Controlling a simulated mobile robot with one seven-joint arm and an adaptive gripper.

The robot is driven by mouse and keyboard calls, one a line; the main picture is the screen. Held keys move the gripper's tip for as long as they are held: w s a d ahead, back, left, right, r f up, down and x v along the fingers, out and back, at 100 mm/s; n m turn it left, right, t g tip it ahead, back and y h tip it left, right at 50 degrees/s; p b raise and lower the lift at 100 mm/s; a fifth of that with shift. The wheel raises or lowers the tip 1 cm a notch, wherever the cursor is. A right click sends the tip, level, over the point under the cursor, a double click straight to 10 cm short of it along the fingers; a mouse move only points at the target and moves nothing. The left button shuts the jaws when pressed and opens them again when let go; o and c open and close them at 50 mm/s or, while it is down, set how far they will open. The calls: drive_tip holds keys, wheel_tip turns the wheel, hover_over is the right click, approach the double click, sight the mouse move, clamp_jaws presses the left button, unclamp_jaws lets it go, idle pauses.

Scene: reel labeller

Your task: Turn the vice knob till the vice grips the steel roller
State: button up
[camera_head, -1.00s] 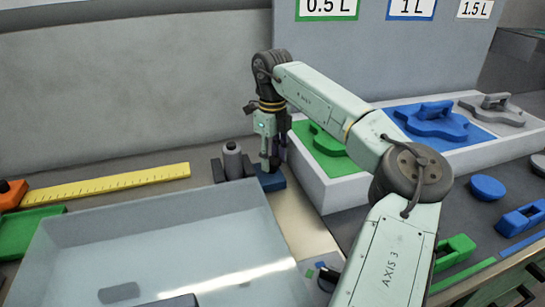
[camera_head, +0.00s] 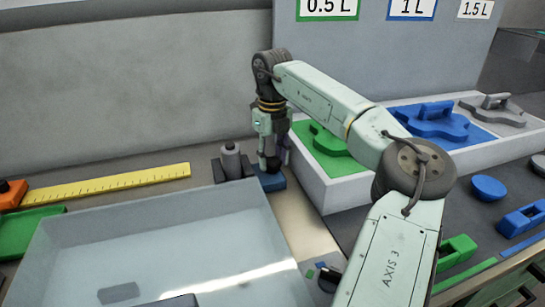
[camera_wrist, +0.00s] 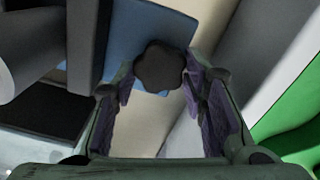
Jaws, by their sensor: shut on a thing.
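The steel roller (camera_head: 231,160) stands upright in the vice, between its dark jaws (camera_head: 217,170). The vice has a blue base (camera_head: 271,183) on its right side. In the wrist view the roller (camera_wrist: 25,50) is a grey cylinder at the left edge, beside a dark jaw plate (camera_wrist: 86,45). The vice knob (camera_wrist: 160,67) is dark and lobed, above the blue base (camera_wrist: 140,25). My gripper (camera_wrist: 160,82) points down with its purple-padded fingers on either side of the knob, shut on it. Whether the jaws touch the roller is unclear.
A clear-walled bin (camera_head: 160,245) stands in front of the vice. A yellow ruler (camera_head: 105,185) lies to the left. A white tray (camera_head: 335,190) with green, blue and grey shapes stands close on the right. A grey wall (camera_head: 130,80) rises behind.

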sight(273, 161)
drive_tip(key=o, duration=1.2)
drive_tip(key=shift+c, duration=0.2)
wheel_tip(273, 161, up, 12)
